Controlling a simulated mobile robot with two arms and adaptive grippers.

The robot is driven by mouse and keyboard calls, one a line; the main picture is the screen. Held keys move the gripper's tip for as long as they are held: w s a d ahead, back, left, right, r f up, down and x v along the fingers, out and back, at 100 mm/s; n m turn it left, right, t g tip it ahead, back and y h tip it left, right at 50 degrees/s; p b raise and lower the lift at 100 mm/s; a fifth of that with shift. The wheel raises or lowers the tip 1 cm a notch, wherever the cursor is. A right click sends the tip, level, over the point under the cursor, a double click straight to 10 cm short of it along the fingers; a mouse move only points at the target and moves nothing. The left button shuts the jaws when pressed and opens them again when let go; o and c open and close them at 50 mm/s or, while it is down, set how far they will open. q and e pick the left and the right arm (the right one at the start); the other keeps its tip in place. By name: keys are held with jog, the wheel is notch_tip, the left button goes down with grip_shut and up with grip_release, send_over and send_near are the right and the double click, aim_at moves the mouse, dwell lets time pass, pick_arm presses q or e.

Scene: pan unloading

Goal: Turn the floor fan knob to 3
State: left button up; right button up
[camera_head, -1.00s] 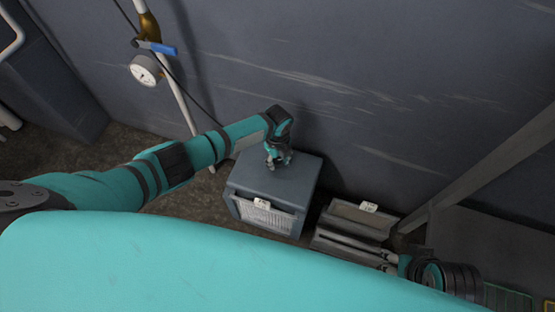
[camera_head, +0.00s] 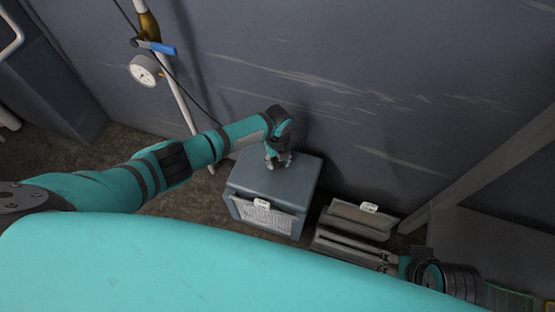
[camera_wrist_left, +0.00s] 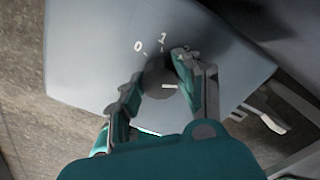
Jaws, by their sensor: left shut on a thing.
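The floor fan (camera_head: 300,172) is a blue-grey box with a pale grille on its front, standing on the floor by the wall. Its round grey knob (camera_wrist_left: 155,98) is on the top face and shows in the left wrist view with a short white mark pointing right. White labels 0 and 1 are readable beyond it; another label is partly covered by a finger, and no 3 can be seen. My left gripper (camera_head: 279,163) is over the fan's top, its fingers (camera_wrist_left: 155,88) shut on the knob from both sides. My right gripper (camera_head: 387,262) is low at the right, small and partly hidden.
A grey box-like object with a white tag (camera_head: 369,207) stands right of the fan. A pressure gauge (camera_head: 145,70) and a blue-handled valve (camera_head: 158,47) are on a pipe at the left wall. A slanted beam (camera_head: 480,175) is at the right.

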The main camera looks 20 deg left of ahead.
pick_arm(q)
jog(key=o, duration=1.1)
jog(key=shift+o, duration=0.2)
jog(key=shift+r, duration=0.1)
notch_tip(320, 180, up, 12)
